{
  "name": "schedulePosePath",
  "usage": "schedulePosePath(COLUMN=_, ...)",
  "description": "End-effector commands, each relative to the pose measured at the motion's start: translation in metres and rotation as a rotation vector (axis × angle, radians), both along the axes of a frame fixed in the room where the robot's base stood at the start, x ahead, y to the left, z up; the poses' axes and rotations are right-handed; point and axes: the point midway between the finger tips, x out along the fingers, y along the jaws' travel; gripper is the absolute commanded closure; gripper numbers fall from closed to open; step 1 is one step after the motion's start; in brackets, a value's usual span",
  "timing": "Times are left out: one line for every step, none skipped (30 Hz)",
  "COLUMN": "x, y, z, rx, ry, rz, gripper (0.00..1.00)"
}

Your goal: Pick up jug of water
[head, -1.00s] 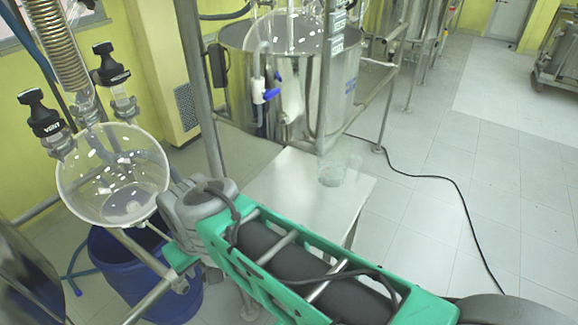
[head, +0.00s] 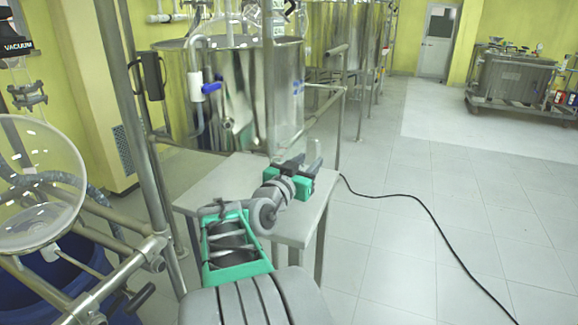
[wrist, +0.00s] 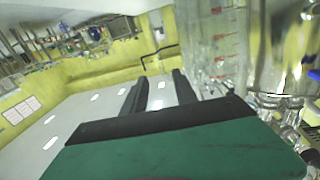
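The jug of water (head: 311,146) is clear and hard to make out in the head view. It stands at the far right part of the small metal table, partly hidden by my gripper. My gripper (head: 304,164) is level with it and very near. In the wrist view a clear wall with red graduation marks (wrist: 224,50), which looks like the jug, fills the area right of the fingers. My gripper (wrist: 160,88) shows there with its two dark fingers apart and nothing between them. I cannot tell whether a finger touches the jug.
The metal table (head: 222,182) has bare room left of my arm. A large steel vessel (head: 240,100) and frame posts stand behind it. A round glass flask (head: 35,185) and a blue bin (head: 80,275) are at left. A black cable (head: 430,215) crosses the open floor at right.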

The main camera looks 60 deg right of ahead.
Motion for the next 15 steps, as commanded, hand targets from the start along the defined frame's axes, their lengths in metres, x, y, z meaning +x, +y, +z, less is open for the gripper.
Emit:
schedulePosePath(x=-0.001, y=-0.011, z=-0.001, rx=0.001, ry=0.002, rz=-0.005, gripper=0.66)
schedulePosePath(x=-0.001, y=-0.017, z=-0.001, rx=0.002, ry=0.002, rz=-0.005, gripper=0.66)
schedulePosePath(x=0.001, y=-0.022, z=-0.001, rx=0.003, ry=0.001, rz=-0.003, gripper=0.66)
schedulePosePath(x=0.001, y=-0.025, z=-0.001, rx=0.003, ry=0.001, rz=-0.002, gripper=0.66)
schedulePosePath(x=0.001, y=-0.028, z=-0.001, rx=0.002, ry=0.001, rz=-0.002, gripper=0.66)
schedulePosePath(x=0.002, y=-0.032, z=-0.002, rx=0.003, ry=0.001, rz=-0.001, gripper=0.66)
schedulePosePath(x=0.002, y=-0.036, z=-0.003, rx=0.003, ry=0.002, rz=-0.001, gripper=0.66)
schedulePosePath(x=0.002, y=-0.040, z=-0.005, rx=0.003, ry=0.002, rz=-0.001, gripper=0.66)
schedulePosePath(x=0.003, y=-0.047, z=-0.007, rx=0.003, ry=0.002, rz=-0.001, gripper=0.66)
schedulePosePath(x=0.004, y=-0.053, z=-0.009, rx=0.003, ry=0.002, rz=-0.001, gripper=0.66)
schedulePosePath(x=0.004, y=-0.059, z=-0.011, rx=0.003, ry=0.002, rz=-0.002, gripper=0.66)
schedulePosePath(x=0.005, y=-0.066, z=-0.010, rx=0.003, ry=0.001, rz=-0.001, gripper=0.66)
schedulePosePath(x=0.005, y=-0.071, z=-0.010, rx=0.003, ry=0.002, rz=-0.001, gripper=0.66)
schedulePosePath(x=0.006, y=-0.075, z=-0.009, rx=0.003, ry=0.001, rz=0.000, gripper=0.66)
schedulePosePath(x=0.006, y=-0.078, z=-0.009, rx=0.003, ry=0.001, rz=0.000, gripper=0.66)
